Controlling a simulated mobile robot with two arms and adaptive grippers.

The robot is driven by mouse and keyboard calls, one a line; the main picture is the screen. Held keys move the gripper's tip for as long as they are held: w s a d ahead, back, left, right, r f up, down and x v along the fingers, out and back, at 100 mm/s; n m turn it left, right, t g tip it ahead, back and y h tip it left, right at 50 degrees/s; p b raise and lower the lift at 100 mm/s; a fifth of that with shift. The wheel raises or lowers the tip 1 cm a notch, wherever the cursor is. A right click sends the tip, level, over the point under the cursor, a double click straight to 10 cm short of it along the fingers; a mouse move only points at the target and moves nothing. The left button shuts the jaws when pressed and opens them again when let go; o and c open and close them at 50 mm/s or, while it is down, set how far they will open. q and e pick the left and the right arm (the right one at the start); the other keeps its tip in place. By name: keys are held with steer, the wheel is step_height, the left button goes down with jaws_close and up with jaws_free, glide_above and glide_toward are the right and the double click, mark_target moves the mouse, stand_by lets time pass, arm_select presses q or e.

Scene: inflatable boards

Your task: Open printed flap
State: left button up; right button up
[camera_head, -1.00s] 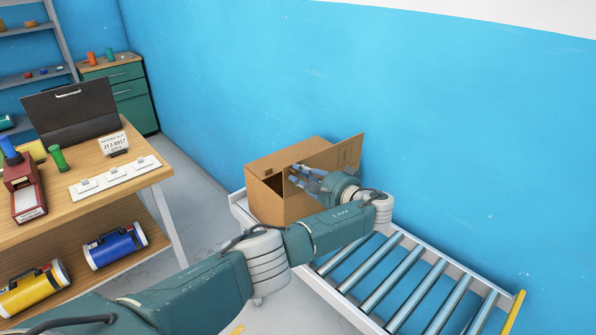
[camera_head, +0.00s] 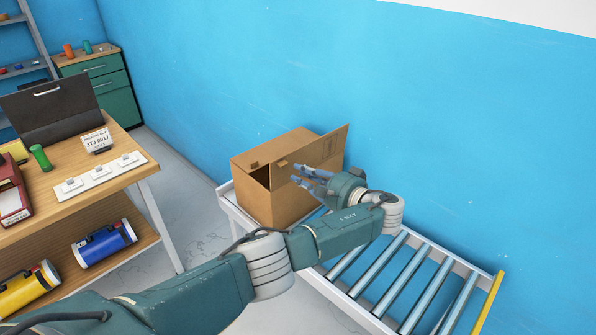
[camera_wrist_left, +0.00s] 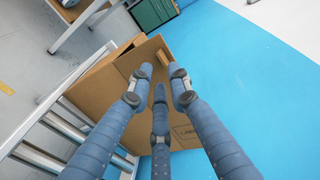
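A brown cardboard box (camera_head: 297,203) stands on the roller conveyor against the blue wall. Its printed flap (camera_head: 327,148) stands up and outward at the box's right side, with dark print near its far end. A dark opening shows in the box top beside a small tab. My left gripper (camera_head: 303,180) is in front of the flap, its fingers spread and empty, pointing left toward the box. In the left wrist view the three fingers (camera_wrist_left: 160,80) lie over the box and flap (camera_wrist_left: 186,130). Contact cannot be told. My right gripper is out of view.
The conveyor's bare rollers (camera_head: 408,285) extend right to a yellow end bar (camera_head: 488,302). A wooden workbench (camera_head: 120,165) with a sign and a white switch strip stands at left. A green cabinet (camera_head: 112,85) stands behind it.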

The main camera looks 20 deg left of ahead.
arm_select(q)
steer(key=shift+p+v, duration=0.4)
steer(key=shift+v, duration=1.35)
steer(key=v, duration=1.2)
steer(key=shift+a, duration=0.1)
